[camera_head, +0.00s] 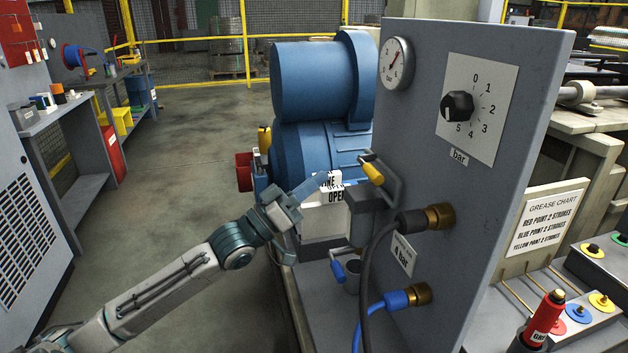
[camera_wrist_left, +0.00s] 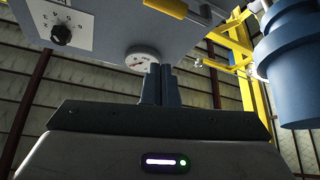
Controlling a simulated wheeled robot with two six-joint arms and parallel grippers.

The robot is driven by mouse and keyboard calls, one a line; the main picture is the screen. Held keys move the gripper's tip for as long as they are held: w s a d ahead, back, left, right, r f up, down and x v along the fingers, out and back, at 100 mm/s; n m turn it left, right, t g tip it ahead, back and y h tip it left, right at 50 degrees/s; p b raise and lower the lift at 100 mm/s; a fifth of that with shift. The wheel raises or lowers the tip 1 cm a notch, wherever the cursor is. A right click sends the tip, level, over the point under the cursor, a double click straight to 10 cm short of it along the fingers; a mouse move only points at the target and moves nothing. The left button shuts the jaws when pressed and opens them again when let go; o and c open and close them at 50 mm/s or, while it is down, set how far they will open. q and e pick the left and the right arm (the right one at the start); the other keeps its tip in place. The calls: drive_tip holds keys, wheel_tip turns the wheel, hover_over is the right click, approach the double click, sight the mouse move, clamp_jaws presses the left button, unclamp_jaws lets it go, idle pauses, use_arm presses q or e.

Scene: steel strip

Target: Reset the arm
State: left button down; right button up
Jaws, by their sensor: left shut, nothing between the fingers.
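My left arm comes in from the left in the head view. My left gripper (camera_head: 318,184) is raised in front of the blue motor unit, close to a white block with black lettering (camera_head: 326,218) that reads partly "OPEN". I cannot tell from this view whether they touch. In the left wrist view the two fingers of the left gripper (camera_wrist_left: 157,85) are together, with nothing between them. My right gripper is not in view.
A grey upright panel (camera_head: 481,100) with a gauge (camera_head: 396,63), a dial knob (camera_head: 457,106) and hoses stands right of the gripper. The blue motor unit (camera_head: 318,82) is behind. Shelves (camera_head: 70,105) line the left. The floor (camera_head: 190,140) between is clear.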

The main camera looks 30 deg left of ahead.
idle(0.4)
